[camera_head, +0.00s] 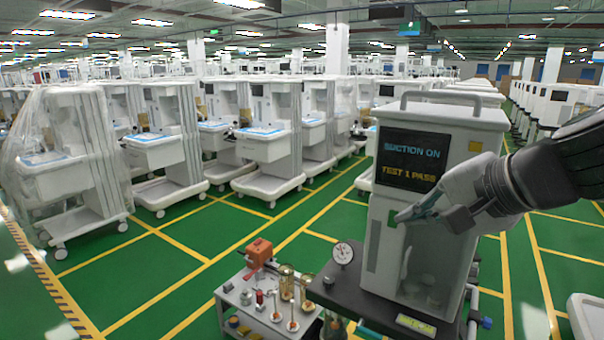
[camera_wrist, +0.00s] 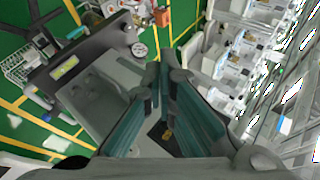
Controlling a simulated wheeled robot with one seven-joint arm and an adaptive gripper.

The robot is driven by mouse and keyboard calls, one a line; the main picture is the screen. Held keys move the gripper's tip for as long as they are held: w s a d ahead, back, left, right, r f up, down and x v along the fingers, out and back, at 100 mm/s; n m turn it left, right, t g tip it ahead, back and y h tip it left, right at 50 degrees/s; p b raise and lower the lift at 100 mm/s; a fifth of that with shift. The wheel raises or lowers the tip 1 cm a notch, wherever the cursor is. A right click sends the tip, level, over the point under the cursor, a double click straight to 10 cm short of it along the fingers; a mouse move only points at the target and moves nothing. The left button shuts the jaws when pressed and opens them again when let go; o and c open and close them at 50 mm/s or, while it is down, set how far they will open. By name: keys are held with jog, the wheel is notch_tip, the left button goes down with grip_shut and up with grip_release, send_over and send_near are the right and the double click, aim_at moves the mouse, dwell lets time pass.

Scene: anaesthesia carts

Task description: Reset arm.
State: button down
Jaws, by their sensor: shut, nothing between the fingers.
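My gripper (camera_head: 400,217) is at the end of my arm, which comes in from the right edge of the head view. The gripper is shut and empty, with its fingertips at the front of a white anaesthesia cart (camera_head: 378,240), close to a small green button. I cannot tell whether they touch it. The cart's screen (camera_head: 412,158) reads "SUCTION ON" and "TEST 1 PASS". In the wrist view the teal fingers (camera_wrist: 158,80) fill the middle, with part of the cart behind them.
A round gauge (camera_head: 343,254) stands on the cart's dark shelf (camera_head: 345,293). A small side table (camera_head: 225,305) with an orange box (camera_head: 258,252) and several bottles is at its left. Rows of carts stand behind. Green floor is open at left.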

jog(key=s+f+n+g+h, duration=0.2)
jog(key=s+n, duration=0.3)
jog(key=s, duration=0.3)
jog(key=s+d+f+n+g+h, duration=0.1)
jog(key=s+f+n+h, duration=0.1)
jog(key=s+n, duration=0.3)
jog(key=s+f, duration=0.1)
jog(key=s, duration=0.2)
jog(key=shift+s+f+g+h, duration=0.25)
jog(key=shift+f+g+h, duration=0.1)
jog(key=shift+g+h, duration=0.05)
